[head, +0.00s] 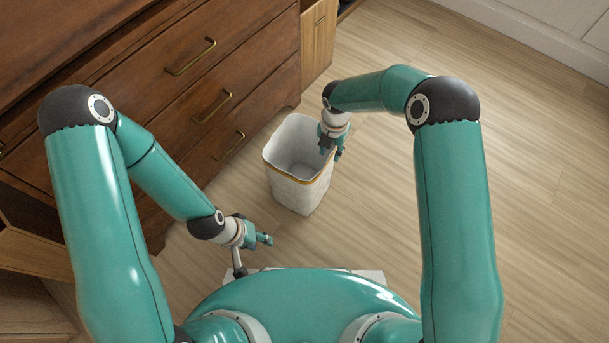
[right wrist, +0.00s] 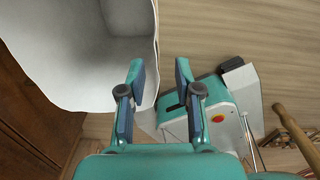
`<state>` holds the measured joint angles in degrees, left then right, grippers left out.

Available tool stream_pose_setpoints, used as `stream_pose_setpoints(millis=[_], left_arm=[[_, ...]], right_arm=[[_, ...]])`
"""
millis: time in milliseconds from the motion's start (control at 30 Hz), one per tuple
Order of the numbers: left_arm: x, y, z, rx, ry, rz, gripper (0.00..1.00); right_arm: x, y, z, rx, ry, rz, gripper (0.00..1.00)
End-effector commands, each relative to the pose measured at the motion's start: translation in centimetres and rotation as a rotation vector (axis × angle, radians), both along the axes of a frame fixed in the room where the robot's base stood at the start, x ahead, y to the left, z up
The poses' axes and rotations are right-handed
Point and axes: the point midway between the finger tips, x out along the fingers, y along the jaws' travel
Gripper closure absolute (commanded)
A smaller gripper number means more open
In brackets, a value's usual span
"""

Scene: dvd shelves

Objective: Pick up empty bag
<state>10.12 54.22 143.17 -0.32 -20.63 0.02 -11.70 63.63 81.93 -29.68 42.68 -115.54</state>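A white, open-topped bag (head: 299,192) with a thin gold band stands upright on the floor beside the dresser. Its inside looks empty. In the right wrist view the bag (right wrist: 70,75) fills the upper left, with its edge near my finger on the left. My right gripper (head: 332,152) is at the bag's right rim. The right wrist view shows its two fingers (right wrist: 158,72) apart, with nothing clamped between them. Whether they straddle the bag's wall is unclear. My left gripper (head: 265,239) hangs in front of the bag, apart from it; its finger gap is too small to judge.
A brown wooden dresser (head: 200,85) with brass handles stands close to the bag's left. A lighter cabinet (head: 318,38) is behind. The wooden floor (head: 545,170) to the right is clear. A brown rod-like object (right wrist: 296,134) shows at the right wrist view's lower right.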

Motion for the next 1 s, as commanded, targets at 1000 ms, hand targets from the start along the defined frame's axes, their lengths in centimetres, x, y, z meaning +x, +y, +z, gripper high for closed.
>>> stream_pose_setpoints(millis=[1000], left_arm=[[0.0, 0.0, -2.4, 0.000, 0.000, 0.000, 0.60]], right_arm=[[0.3, 0.5, -5.7, 0.000, -0.001, 0.000, 1.00]])
